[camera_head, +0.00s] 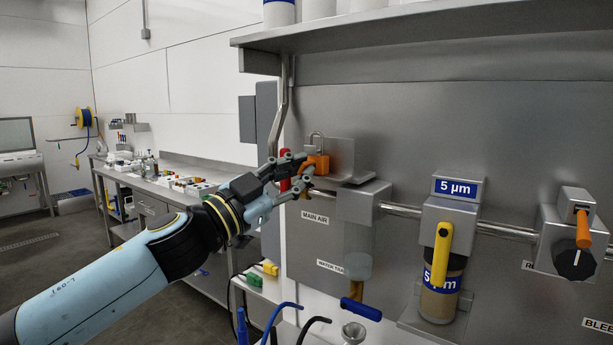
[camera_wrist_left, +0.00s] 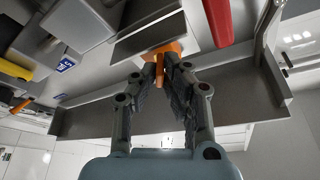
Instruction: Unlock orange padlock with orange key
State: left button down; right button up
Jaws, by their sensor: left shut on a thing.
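The orange padlock (camera_head: 317,163) hangs at a metal bracket on the steel panel, its grey shackle upward. My left gripper (camera_head: 303,172) is right beside it, with its fingers around a small orange piece. In the left wrist view the fingertips (camera_wrist_left: 163,68) close on the narrow orange key (camera_wrist_left: 160,72), with the wider orange padlock body (camera_wrist_left: 166,48) directly beyond it. The fingers hide part of both. I cannot tell how far the key sits in the padlock. My right gripper is in neither view.
A red handle (camera_head: 285,170) is close behind the left fingers. A steel bracket plate (camera_head: 340,160) and a pipe (camera_head: 400,210) are to the right. A yellow-handled filter (camera_head: 442,255) is further right. A shelf (camera_head: 430,25) overhangs above.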

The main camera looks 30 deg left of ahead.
pick_arm(q)
jog(key=shift+d+f+n+y, duration=0.15)
jog(key=shift+n+y, duration=0.25)
jog(key=shift+n, duration=0.6)
jog(key=shift+n+t, duration=0.4)
jog(key=shift+n, duration=0.1)
jog(key=c, duration=1.4)
grip_release()
jog(key=s+b, duration=0.1)
jog(key=b, duration=0.1)
jog(key=s+b, duration=0.2)
jog(key=shift+a, duration=0.2)
jog(key=s+b, duration=0.3)
jog(key=b, duration=0.2)
jog(key=shift+b, duration=0.4)
